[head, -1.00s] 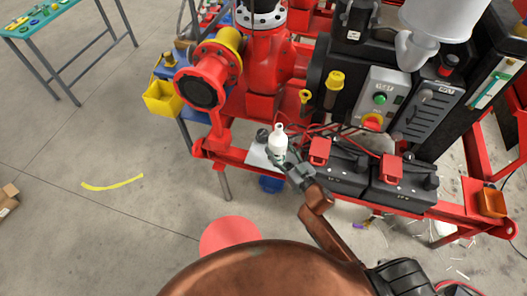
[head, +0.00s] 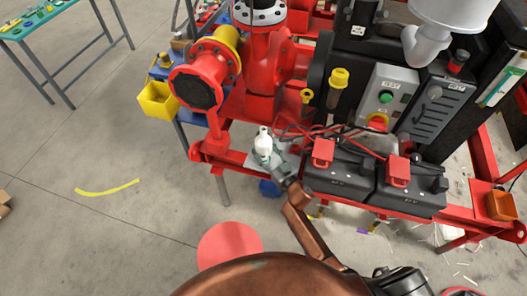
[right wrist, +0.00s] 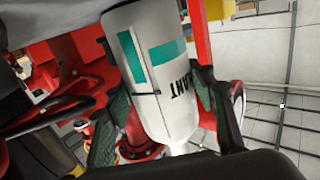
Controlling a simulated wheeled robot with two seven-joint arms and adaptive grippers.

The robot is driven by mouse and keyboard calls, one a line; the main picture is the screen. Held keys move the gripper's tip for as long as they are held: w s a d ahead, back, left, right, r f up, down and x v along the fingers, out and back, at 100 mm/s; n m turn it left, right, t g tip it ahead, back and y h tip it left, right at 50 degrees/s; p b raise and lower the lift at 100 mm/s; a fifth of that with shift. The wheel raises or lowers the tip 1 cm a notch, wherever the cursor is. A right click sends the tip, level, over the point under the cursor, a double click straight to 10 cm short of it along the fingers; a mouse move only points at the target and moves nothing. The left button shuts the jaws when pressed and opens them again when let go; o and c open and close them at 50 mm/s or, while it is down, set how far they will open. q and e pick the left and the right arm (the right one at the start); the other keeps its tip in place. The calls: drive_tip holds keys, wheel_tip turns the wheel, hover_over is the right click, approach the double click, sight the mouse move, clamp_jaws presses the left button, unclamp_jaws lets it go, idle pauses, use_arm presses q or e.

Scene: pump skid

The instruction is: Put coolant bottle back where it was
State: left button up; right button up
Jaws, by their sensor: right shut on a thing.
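The coolant bottle (head: 263,146) is white with a teal label and a narrow neck. My right gripper (head: 270,163) is shut on it and holds it roughly upright, slightly tilted, over the front red rail of the skid, left of the batteries. In the right wrist view the bottle (right wrist: 160,85) fills the middle between the two fingers of the gripper (right wrist: 168,115), with part of its lettering visible. A pale flat plate lies behind and under it, mostly hidden; I cannot tell whether the bottle touches it. My left gripper is not in view.
Two black batteries (head: 338,172) with red terminal covers stand just right of the bottle. A red pipe flange (head: 196,88) and a yellow bin (head: 157,101) are to the left. Red cables run behind the bottle. The floor at left is open, with a yellow strip (head: 107,188).

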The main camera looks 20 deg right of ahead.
drive_tip(key=shift+r, duration=0.1)
drive_tip(key=o, duration=1.4)
drive_tip(key=shift+f, duration=0.25)
drive_tip(key=shift+c, duration=0.2)
drive_tip(key=shift+s+r, duration=0.15)
drive_tip(key=p+v, duration=0.2)
drive_tip(key=v, duration=0.9)
drive_tip(key=shift+s+d, duration=0.15)
drive_tip(key=shift+s, duration=0.2)
